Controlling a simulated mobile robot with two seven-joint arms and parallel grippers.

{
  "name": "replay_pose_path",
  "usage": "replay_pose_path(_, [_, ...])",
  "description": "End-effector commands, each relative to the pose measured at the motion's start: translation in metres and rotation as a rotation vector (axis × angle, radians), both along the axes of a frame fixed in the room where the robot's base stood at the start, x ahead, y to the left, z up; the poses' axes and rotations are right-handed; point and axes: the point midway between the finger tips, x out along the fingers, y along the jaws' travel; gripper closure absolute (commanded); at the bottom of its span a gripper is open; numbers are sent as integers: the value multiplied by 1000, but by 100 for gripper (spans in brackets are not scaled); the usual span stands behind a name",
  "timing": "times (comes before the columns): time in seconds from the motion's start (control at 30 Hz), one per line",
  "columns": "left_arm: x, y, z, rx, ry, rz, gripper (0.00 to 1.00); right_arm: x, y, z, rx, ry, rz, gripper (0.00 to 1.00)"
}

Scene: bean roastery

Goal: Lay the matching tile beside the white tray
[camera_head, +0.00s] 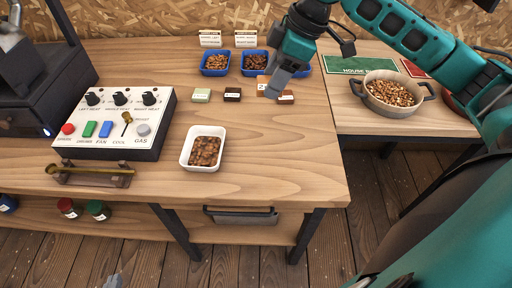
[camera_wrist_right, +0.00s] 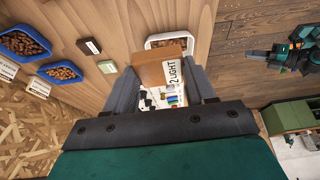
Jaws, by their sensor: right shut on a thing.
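My right gripper (camera_head: 273,91) is shut on a tan tile (camera_head: 263,84) and holds it above the table near the back. In the right wrist view the tile (camera_wrist_right: 152,74) shows a white label reading "2 LIGHT" between the fingers (camera_wrist_right: 165,84). The white tray (camera_head: 186,158) holds brown beans near the table's front edge; in the wrist view it (camera_wrist_right: 170,36) is partly hidden behind the tile. Only a grey tip of my left gripper (camera_head: 115,281) shows.
Blue bean bins (camera_head: 203,70) stand at the back with label cards (camera_head: 210,38). A control panel (camera_head: 115,142) is left of the tray. The table right of the tray is clear. A pot of beans (camera_head: 366,96) stands on the right table.

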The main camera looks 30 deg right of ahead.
Motion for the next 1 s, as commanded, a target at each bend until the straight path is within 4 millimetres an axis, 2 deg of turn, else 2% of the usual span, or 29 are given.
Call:
replay_pose_path(0.13, [0,0,2,1,2,1,100,-5,7,0,5,2,16,77])
replay_pose_path(0.23, [-1,1,0,1,3,1,100,-7,9,-10,6,4,19,77])
replay_pose_path(0.7, [-4,1,-21,2,12,2,100,-7,9,-128,6,6,17,77])
replay_pose_path(0.83, [-5,1,-23,1,12,2,100,-7,9,-149,5,3,18,77])
replay_pose_path(1.0, [-4,1,-24,1,12,2,100,-6,8,-160,5,2,17,77])
